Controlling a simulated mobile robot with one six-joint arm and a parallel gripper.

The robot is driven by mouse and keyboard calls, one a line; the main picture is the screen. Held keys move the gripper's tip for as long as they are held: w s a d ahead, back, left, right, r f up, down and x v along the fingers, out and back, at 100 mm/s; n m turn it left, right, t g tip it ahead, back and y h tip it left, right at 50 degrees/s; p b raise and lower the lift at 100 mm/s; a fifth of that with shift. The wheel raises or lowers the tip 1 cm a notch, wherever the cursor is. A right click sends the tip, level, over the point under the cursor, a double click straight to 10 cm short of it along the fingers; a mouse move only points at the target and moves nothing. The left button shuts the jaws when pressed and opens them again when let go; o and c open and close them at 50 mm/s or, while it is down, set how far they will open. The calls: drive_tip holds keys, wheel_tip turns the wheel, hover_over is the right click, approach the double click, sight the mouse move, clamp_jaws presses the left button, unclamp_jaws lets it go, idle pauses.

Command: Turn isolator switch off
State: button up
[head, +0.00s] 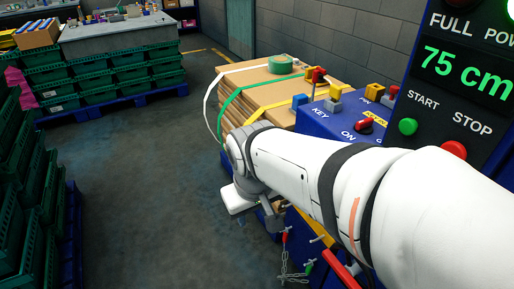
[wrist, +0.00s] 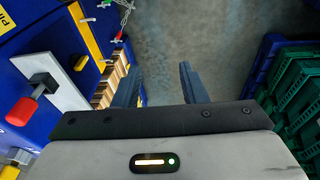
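In the head view, a blue control box (head: 325,123) carries a red rotary knob (head: 364,126) beside the label "ON"; I cannot tell for sure that it is the isolator switch. In the wrist view, a red-ended handle (wrist: 22,110) sits by a pale metal plate on a blue panel (wrist: 45,25), left of my gripper. My gripper (wrist: 160,72) is open and empty, its two dark fingers apart over the floor beside the panel. In the head view my arm hides most of the box's front and part of the gripper.
A green button (head: 408,127) and red button (head: 454,149) are on a dark panel at right. Strapped boards with green tape (head: 280,64) stand behind the box. Green crates (head: 22,190) stand at left, also in the wrist view (wrist: 300,90). The middle floor (head: 150,170) is clear.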

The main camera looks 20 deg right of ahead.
drive_tip(key=w+d+f+n+g+h+b, duration=0.3)
drive_tip(key=d+f+n+h+b, duration=0.15)
drive_tip(key=d+f+b, duration=0.35)
drive_tip(key=w+d+f+n+g+h+b, duration=0.35)
drive_tip(key=d+f+h+b, duration=0.2)
drive_tip(key=d+f, duration=0.35)
drive_tip(key=w+d+f+n+t+h+b, duration=0.3)
drive_tip(key=w+f+n+h+b, duration=0.15)
drive_tip(key=w+f, duration=0.2)
drive_tip(key=w+d+f+n+t+h+b, duration=0.2)
drive_tip(key=w+f+n+t+h+b, duration=0.15)
drive_tip(key=w+f+n, duration=0.3)
drive_tip(key=d+b, duration=0.1)
drive_tip(key=d, duration=0.6)
drive_tip(key=shift+w+d+m+g+y+b, duration=0.2)
drive_tip(key=shift+d+m+g+y+b, duration=0.1)
drive_tip(key=shift+b, duration=0.1)
drive_tip(key=shift+f, duration=0.1)
drive_tip(key=shift+c, duration=0.2)
clamp_jaws()
